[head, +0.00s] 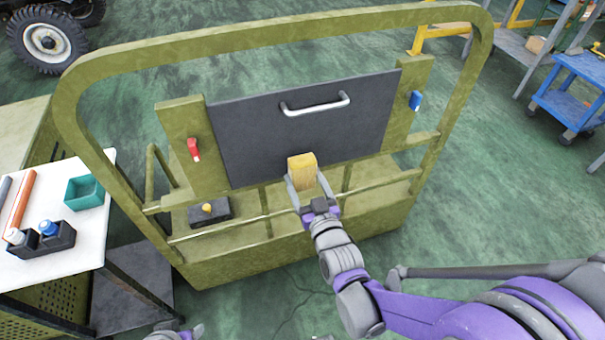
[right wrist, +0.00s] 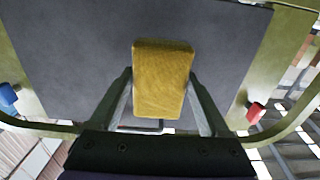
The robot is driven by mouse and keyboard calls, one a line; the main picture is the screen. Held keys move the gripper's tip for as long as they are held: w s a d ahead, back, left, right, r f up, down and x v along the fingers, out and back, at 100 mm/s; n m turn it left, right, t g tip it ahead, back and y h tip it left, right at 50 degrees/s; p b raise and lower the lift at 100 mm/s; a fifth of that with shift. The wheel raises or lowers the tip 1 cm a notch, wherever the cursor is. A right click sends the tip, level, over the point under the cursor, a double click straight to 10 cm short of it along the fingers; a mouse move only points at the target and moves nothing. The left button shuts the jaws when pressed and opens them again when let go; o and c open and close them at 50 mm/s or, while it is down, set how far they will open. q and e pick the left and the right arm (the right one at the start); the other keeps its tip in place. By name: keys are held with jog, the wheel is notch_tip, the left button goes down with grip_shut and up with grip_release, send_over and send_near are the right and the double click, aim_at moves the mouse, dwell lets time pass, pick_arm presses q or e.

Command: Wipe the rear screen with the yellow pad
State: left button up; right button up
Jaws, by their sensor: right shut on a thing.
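The rear screen (head: 300,125) is a dark grey flat panel, standing upright in an olive-green frame, with a silver handle (head: 315,104) near its top. My right gripper (head: 303,190) is shut on the yellow pad (head: 302,170) at the screen's lower edge. In the right wrist view the pad (right wrist: 163,78) sits between the two fingers, with the screen (right wrist: 75,55) behind it. I cannot tell whether the pad touches the screen. A small grey and purple part of my left gripper (head: 175,334) shows at the bottom edge; its jaws are not clear.
The green frame's hoop (head: 270,33) surrounds the screen. A red switch (head: 193,149) and a blue switch (head: 415,100) flank it. A dark block with a yellow knob (head: 208,208) sits lower left. A white table (head: 75,225) with a teal bin (head: 84,192) stands left. A blue cart (head: 570,100) stands right.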

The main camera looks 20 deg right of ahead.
jog(key=shift+s, duration=1.45)
